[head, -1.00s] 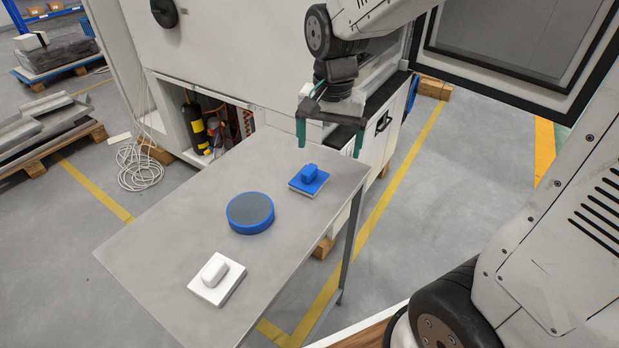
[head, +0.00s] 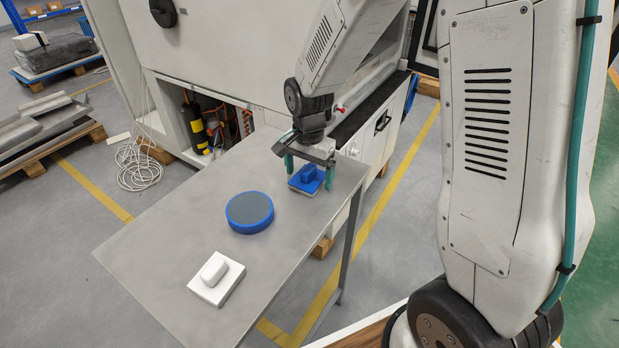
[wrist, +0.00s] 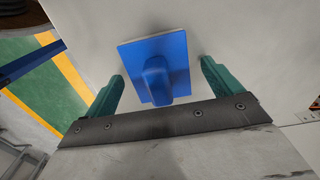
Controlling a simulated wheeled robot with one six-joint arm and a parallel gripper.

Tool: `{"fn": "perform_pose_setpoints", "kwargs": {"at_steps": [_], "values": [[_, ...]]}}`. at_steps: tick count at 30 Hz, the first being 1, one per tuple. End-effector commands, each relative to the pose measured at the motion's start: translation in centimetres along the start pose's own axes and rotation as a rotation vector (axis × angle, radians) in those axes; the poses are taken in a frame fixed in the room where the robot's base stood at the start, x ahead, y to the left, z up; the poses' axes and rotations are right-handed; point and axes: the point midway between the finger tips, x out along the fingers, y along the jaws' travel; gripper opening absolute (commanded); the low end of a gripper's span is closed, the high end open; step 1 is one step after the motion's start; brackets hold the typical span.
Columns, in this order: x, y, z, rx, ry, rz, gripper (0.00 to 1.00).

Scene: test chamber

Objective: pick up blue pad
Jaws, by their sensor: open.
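The blue pad (head: 307,181) is a flat square with a raised blue handle, lying on the metal table near its far right edge. In the wrist view the blue pad (wrist: 155,65) shows between and beyond the two green fingers, its handle toward the gripper. My gripper (head: 309,173) is open, with its fingers on either side of the pad in the head view. In the wrist view my gripper (wrist: 161,80) holds nothing between its fingers. I cannot tell the exact height of the fingertips above the table.
On the table (head: 160,250) are a round blue disc with a grey top (head: 250,211) and a white pad with a handle (head: 217,279). A white cabinet (head: 230,60) stands behind the table. The table's left part is bare.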

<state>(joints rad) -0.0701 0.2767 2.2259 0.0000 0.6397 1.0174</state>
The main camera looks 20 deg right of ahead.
Motion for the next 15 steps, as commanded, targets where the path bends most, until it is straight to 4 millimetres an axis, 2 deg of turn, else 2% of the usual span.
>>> {"fn": "perform_pose_setpoints", "kwargs": {"at_steps": [7,8,13,15], "values": [[0.3,-0.04,0.04,-0.001,0.0,-0.001,0.91],[0.29,-0.04,0.04,-0.001,0.0,-0.001,0.88],[0.28,-0.03,0.03,-0.001,0.0,-0.001,0.42],[0.26,-0.03,0.02,-0.001,0.001,-0.001,0.42]]}}
